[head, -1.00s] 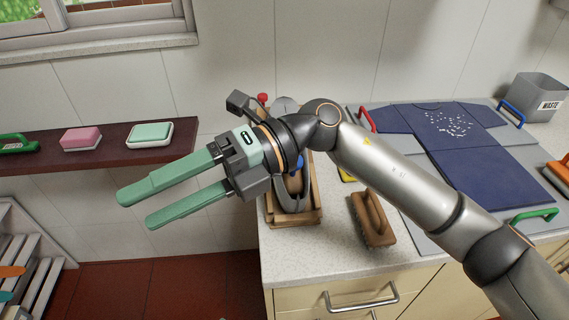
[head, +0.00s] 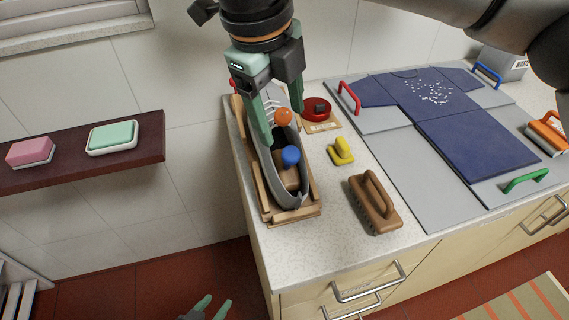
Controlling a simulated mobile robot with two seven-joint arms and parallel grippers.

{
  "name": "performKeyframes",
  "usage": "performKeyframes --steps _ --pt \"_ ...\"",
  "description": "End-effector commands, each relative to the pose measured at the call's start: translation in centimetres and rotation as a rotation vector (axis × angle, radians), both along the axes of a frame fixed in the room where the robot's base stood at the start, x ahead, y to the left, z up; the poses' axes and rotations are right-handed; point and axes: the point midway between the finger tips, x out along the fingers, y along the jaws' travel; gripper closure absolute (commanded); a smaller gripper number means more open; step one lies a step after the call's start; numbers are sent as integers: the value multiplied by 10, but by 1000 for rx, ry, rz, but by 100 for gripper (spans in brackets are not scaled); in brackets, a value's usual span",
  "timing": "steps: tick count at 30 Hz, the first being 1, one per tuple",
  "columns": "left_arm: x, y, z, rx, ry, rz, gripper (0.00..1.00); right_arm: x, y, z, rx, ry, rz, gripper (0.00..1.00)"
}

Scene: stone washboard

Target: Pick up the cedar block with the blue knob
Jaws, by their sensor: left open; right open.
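The cedar block (head: 289,177) with the blue knob (head: 290,156) sits in a grey curved holder (head: 296,198) inside a wooden crate (head: 263,194) at the counter's left end. An orange knob (head: 283,117) shows behind it in the same holder. My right gripper (head: 281,123) is open and points down over the back of the holder. Its fingers appear on either side of the orange knob, behind the blue knob; their height above it is unclear. My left gripper (head: 214,303) is open at the bottom edge, low in front of the counter, mostly cut off.
A brown brush (head: 374,203), a yellow-handled item (head: 341,151) and a round red item (head: 317,108) stand right of the crate. Grey boards with a navy shirt (head: 470,145) cover the right counter. A wall shelf (head: 141,155) holds pink and green soaps.

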Motion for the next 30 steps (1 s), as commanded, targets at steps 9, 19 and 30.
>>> performKeyframes --steps 9,19,30 --pt "0 0 3 0 1 -1 50 7 -6 -41 2 2 1 27" --pt "-1 0 14 0 1 -1 50 13 -16 -81 3 4 1 27" --pt "-1 0 14 0 1 -1 50 15 -17 -93 4 3 1 27"
